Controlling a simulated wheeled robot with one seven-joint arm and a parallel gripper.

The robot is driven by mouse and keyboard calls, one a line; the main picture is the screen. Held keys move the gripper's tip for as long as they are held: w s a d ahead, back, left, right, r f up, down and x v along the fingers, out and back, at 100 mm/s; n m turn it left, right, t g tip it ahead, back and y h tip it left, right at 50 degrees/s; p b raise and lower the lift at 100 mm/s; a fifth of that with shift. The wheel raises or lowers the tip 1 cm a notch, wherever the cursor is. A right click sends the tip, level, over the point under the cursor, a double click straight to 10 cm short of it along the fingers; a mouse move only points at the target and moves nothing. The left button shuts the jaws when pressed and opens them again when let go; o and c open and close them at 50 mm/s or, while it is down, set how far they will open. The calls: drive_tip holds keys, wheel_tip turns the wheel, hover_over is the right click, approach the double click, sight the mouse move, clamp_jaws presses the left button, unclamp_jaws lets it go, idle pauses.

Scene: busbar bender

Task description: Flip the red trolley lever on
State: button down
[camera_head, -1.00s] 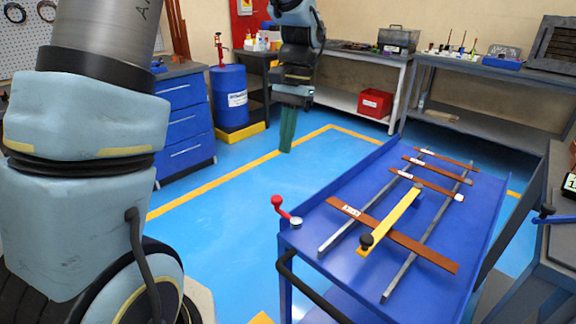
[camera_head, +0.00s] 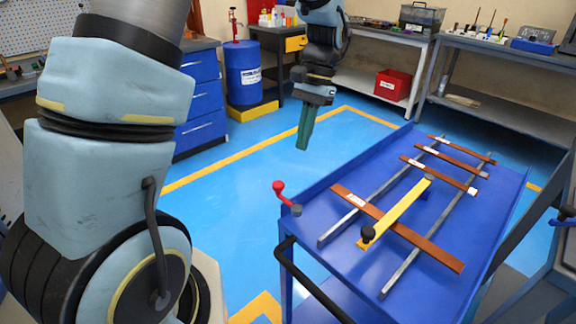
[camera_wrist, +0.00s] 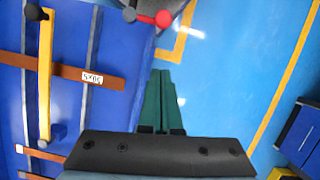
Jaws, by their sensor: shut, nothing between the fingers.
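The red lever (camera_head: 279,190) stands on the left corner of the blue trolley (camera_head: 310,218), its red knob up and its arm sloping down to a grey pivot (camera_head: 296,210). It also shows at the top of the wrist view as a red ball (camera_wrist: 162,18) beside the pivot. My gripper (camera_head: 302,146) has green fingers pointing down. It is shut and empty, over the floor beyond the lever and apart from it. In the wrist view the fingers (camera_wrist: 165,75) lie close together, beside the trolley's edge.
The trolley carries brown bars (camera_head: 432,250), a yellow handle bar (camera_head: 398,208) with a black knob, and grey rails. A black handle (camera_head: 305,280) juts from its near end. A blue drum (camera_head: 243,72) and workbenches line the back. Blue floor left of the trolley is free.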

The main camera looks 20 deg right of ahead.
drive_tip(key=s+a+f+p, duration=0.1)
drive_tip(key=s+a+f, duration=0.2)
drive_tip(key=a+f, duration=0.1)
drive_tip(key=shift+p+x, duration=0.35)
drive_tip(key=shift+x, duration=0.4)
